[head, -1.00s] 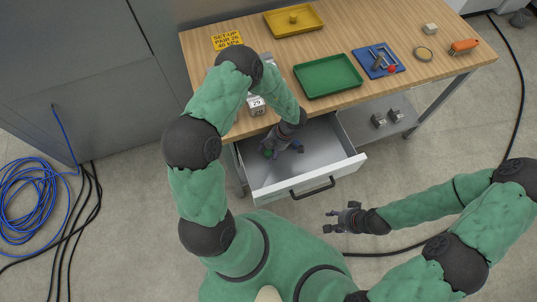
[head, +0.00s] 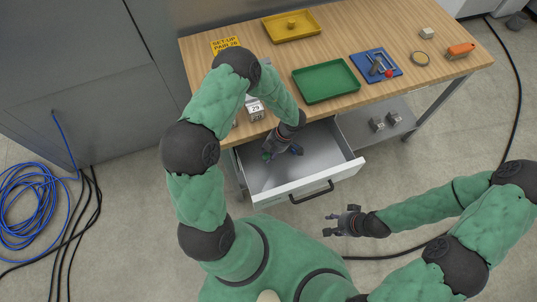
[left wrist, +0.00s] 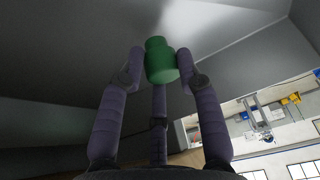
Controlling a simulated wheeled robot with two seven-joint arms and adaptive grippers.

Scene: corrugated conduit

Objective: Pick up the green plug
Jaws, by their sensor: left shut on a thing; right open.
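The green plug (left wrist: 160,62) is a short green cylinder with a narrower top, seen in the left wrist view. My left gripper (left wrist: 162,66) is shut on it, with the plug between its purple-grey fingertips. In the head view my left gripper (head: 270,152) reaches down into the open drawer (head: 318,188), near its left side. The plug shows there only as a small green patch (head: 265,155) at the fingertips. I cannot tell whether it touches the drawer floor. My right gripper (head: 338,222) is open and empty, in front of the drawer.
The wooden table (head: 395,32) is above the drawer. On it are a green tray (head: 327,96), a yellow tray (head: 292,37), a blue mat with tools (head: 392,63) and an orange thing (head: 460,50). Metal blocks (head: 377,124) lie on the lower shelf. The drawer's right part is empty.

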